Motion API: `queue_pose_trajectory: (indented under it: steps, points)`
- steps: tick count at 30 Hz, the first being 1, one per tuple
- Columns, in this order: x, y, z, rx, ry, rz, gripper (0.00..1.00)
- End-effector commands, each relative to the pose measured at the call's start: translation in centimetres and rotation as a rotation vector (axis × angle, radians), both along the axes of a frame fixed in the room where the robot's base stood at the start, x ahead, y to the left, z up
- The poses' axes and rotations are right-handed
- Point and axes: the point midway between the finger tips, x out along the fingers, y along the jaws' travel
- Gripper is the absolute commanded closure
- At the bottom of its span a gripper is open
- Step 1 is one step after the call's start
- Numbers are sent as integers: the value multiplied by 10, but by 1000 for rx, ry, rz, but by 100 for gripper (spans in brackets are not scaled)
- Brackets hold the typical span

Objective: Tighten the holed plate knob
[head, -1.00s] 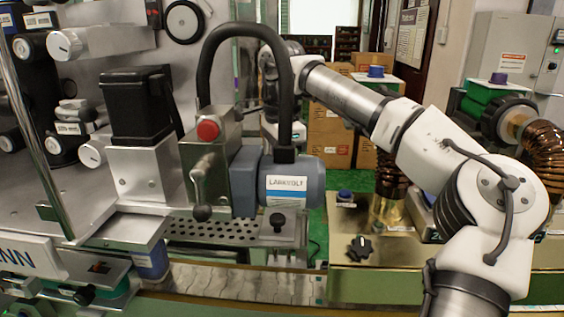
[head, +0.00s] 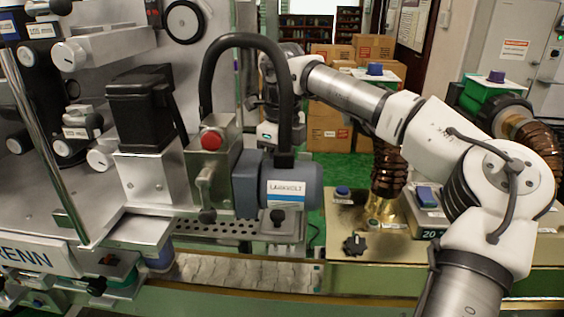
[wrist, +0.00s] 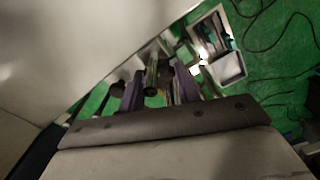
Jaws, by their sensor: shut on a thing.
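The holed plate (head: 215,229) is a grey metal strip with rows of holes, low on the machine, running under the blue-grey motor (head: 290,185). A small black knob (head: 277,217) stands at its right end, with no gripper on it in the head view. My arm reaches behind the motor and black hoop, and my gripper's fingers are hidden there. In the wrist view, my gripper (wrist: 158,88) has two purple fingers shut on a dark round knob-like piece (wrist: 151,76). I cannot tell whether this belongs to the holed plate.
A red button box (head: 211,139) and lever stand left of the motor. The thick black hoop (head: 207,70) arches close to my wrist. On the bench at right are a black star knob (head: 354,245) and a brown ribbed hose (head: 387,165). Cartons (head: 327,125) stand behind.

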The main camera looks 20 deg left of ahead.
Motion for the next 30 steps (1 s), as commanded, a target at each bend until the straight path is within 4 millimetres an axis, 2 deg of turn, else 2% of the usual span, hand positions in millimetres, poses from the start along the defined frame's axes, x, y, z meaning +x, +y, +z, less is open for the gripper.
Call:
queue_pose_trajectory:
  steps: [12, 27, 28, 30]
  points:
    - [1, 0, 1, 2, -2, -159, 90]
    - [1, 0, 1, 2, -2, -174, 90]
    - [1, 0, 1, 2, -2, -174, 63]
    - [0, 0, 1, 2, -2, -173, 54]
